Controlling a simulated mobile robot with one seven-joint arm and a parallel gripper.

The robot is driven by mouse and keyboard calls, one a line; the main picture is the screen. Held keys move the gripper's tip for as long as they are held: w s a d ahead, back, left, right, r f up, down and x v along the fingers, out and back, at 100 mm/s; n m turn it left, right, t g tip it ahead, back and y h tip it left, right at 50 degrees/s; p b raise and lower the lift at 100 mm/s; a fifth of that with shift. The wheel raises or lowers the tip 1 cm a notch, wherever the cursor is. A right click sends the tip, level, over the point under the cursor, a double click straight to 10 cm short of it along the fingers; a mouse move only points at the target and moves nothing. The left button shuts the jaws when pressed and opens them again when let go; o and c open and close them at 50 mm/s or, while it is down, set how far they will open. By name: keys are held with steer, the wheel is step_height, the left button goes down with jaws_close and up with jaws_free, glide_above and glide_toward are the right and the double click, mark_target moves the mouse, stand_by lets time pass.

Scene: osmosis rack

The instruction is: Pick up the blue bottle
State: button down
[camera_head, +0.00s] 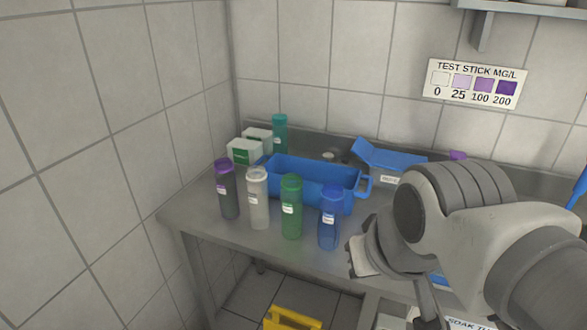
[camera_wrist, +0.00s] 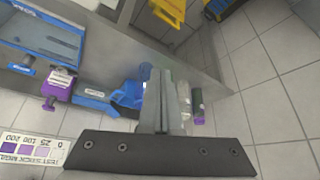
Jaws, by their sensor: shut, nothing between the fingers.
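The blue bottle (camera_head: 329,218) stands upright on the steel table, at the right end of a front row of bottles. It has a white label and a blue cap. In the wrist view a small blue shape just left of the fingers may be this bottle, but I cannot be sure. My gripper (camera_wrist: 165,75) shows in the wrist view with its two fingers together and nothing between them. In the head view my arm is to the right of the blue bottle, apart from it, and hides most of the gripper.
Green (camera_head: 291,207), white (camera_head: 258,198) and dark purple-capped (camera_head: 227,190) bottles stand left of it. A blue bin (camera_head: 300,172) is behind. A teal bottle (camera_head: 280,136) and white-green boxes (camera_head: 244,151) stand farther back. A yellow object (camera_head: 292,318) is below the table edge.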

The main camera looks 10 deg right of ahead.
steer(key=c, duration=1.4)
jaws_free()
steer(key=o, duration=1.4)
steer(key=w+a+f+t+y+b, duration=0.1)
steer(key=w+a, duration=0.4)
steer(key=w, duration=0.2)
steer(key=w+a+m+t+y+b, duration=0.1)
steer(key=w+a+t+y, duration=0.1)
steer(key=w+a, duration=0.3)
steer(key=w, duration=0.3)
steer(key=shift+w+a+f+t+y, duration=0.15)
steer(key=shift+a+f+t+y, duration=0.15)
steer(key=shift+a+f, duration=0.1)
steer(key=w+a+f+m+t+h, duration=0.2)
steer(key=w+a+f+m, duration=0.15)
steer(key=w, duration=0.35)
steer(key=m+t+h+b, duration=0.2)
steer(key=m+h+b, duration=0.25)
steer(key=h, duration=0.95)
glide_toward(324, 222)
steer(key=x, duration=0.7)
steer(key=shift+w+a+r, duration=0.1)
steer(key=shift+w, duration=0.1)
steer(key=shift+s+d+x, duration=0.1)
steer(key=shift+x, duration=1.25)
steer(key=shift+s+d+x, duration=0.1)
steer(key=shift+d+x, duration=0.05)
steer(key=shift+x, duration=1.2)
